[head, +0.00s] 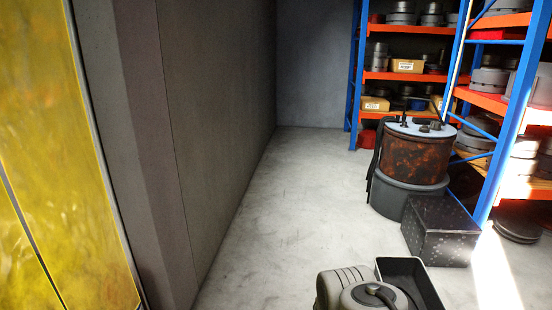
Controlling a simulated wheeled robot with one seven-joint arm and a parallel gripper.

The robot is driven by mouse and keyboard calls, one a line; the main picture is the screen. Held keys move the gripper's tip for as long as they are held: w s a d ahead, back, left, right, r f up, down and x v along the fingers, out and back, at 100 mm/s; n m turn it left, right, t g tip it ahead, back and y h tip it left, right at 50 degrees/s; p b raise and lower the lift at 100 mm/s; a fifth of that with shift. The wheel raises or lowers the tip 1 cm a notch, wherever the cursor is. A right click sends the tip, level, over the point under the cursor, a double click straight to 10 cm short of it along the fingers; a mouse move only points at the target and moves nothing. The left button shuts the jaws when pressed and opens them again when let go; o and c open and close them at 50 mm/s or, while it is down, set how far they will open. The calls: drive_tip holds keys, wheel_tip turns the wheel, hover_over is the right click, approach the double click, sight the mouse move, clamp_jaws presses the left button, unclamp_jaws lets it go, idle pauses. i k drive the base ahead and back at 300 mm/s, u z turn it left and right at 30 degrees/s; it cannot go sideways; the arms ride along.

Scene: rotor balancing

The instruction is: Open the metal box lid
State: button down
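A dark, speckled box (438,232) stands on the floor at the right, in front of the blue rack upright. It looks like the metal box, and its flat top appears closed. Its right side meets a bright patch of light on the floor. No handle or latch can be made out on it at this size. My gripper is not in view.
A rusty drum with a pale top (417,157) sits on a grey round base (408,197) just behind the box. Blue and orange shelves (402,77) with metal parts and cartons stand behind and right. A grey wall (215,130) runs along the left. The concrete floor (290,215) between is clear.

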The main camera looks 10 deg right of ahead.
sight(436, 214)
drive_tip(key=z, duration=0.05)
drive_tip(key=i, duration=2.65)
drive_tip(key=z, duration=0.75)
drive_tip(key=i, duration=2.55)
drive_tip(key=z, duration=0.9)
drive_tip(key=i, duration=1.15)
drive_tip(key=z, duration=0.2)
